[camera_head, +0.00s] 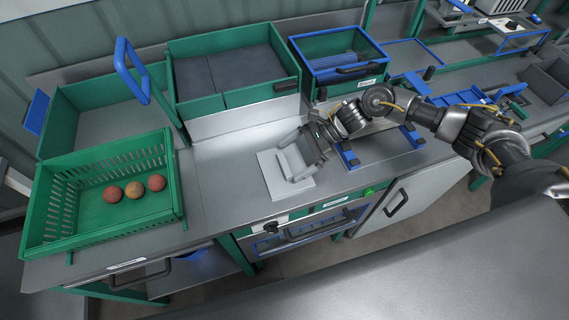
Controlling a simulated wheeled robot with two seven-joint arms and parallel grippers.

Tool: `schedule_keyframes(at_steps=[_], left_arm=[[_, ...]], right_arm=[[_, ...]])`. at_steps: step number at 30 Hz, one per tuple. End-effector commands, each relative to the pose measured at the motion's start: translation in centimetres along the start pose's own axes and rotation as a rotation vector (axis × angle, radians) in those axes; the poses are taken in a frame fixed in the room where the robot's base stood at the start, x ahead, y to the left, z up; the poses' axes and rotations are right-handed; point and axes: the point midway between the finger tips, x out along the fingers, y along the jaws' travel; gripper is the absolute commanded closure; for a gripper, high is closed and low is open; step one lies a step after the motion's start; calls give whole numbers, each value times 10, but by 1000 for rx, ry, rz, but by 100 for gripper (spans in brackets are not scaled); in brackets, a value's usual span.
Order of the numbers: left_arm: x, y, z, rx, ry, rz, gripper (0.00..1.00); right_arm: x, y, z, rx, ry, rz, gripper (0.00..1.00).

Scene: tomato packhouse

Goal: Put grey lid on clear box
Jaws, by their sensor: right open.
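My right gripper (303,155) reaches in from the right, low over the steel worktop, with its jaws open. A pale grey, flat, roughly square piece (270,168) lies under and beside the fingers on the worktop; it may be the lid, the box or both, and I cannot tell them apart at this size. The fingers cover part of it, and I cannot tell whether they touch it. No clearly see-through box stands out. My left gripper is not in view.
A green slotted crate (176,185) at left holds three reddish tomatoes (134,190). Green bins (233,103) and a blue-rimmed drawer box (338,65) stand behind. A blue rail frame (347,153) lies right of the gripper. The worktop left of the pale piece (222,185) is clear.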

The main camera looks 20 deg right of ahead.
Motion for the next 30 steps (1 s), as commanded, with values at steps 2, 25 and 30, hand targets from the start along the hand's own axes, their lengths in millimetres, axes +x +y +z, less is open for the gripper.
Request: schedule_keyframes(at_steps=[2, 25, 30], left_arm=[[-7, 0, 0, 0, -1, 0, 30], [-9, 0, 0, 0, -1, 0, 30], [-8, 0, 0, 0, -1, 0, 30]], right_arm=[[11, 1, 1, 4, 1, 3, 0], [24, 0, -2, 1, 2, 0, 45], [24, 0, -2, 1, 2, 0, 45]])
